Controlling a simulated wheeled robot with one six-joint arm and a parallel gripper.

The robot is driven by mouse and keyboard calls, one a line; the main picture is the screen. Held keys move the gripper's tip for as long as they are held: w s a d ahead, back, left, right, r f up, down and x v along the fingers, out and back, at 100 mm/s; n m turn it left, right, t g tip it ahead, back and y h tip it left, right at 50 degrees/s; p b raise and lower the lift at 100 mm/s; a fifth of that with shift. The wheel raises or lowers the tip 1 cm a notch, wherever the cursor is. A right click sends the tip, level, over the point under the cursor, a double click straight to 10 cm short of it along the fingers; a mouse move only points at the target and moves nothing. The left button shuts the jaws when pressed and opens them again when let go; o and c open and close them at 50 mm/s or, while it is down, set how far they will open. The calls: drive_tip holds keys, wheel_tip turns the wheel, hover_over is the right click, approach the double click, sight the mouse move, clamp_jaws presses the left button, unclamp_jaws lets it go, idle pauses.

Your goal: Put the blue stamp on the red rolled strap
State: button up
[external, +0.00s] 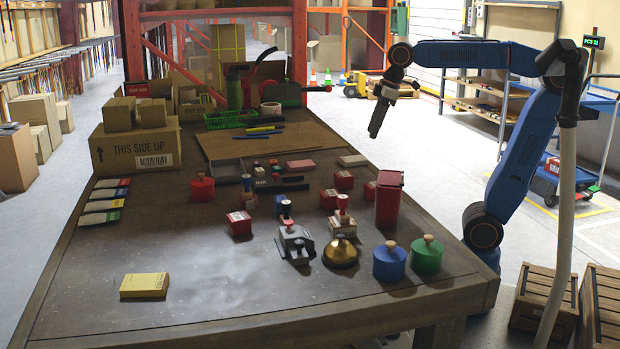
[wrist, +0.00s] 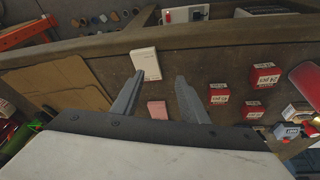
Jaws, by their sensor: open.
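My gripper (external: 377,122) is raised in the air above the far right side of the table. In the wrist view its two fingers (wrist: 159,77) are apart with nothing between them. A small blue-topped stamp (external: 285,209) stands mid-table, behind a grey device. I cannot tell which red thing is the rolled strap.
A red bin (external: 389,199), a brass bell (external: 340,253), and blue (external: 389,262) and green (external: 426,255) knobbed pots stand at the right.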

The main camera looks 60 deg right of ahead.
drive_tip(key=s+d+f+m, duration=0.3)
drive_tip(key=s+d+f, duration=0.2)
drive_tip(key=s+f, duration=0.3)
drive_tip(key=s+d+f+m+t+h, duration=0.1)
drive_tip(key=s+d+f+m, duration=0.1)
drive_tip(key=s+d+f, duration=0.3)
drive_tip(key=s+f, duration=0.3)
drive_tip(key=s, duration=0.1)
drive_tip(key=shift+d+f+m, duration=0.15)
drive_tip(key=shift+m, duration=0.25)
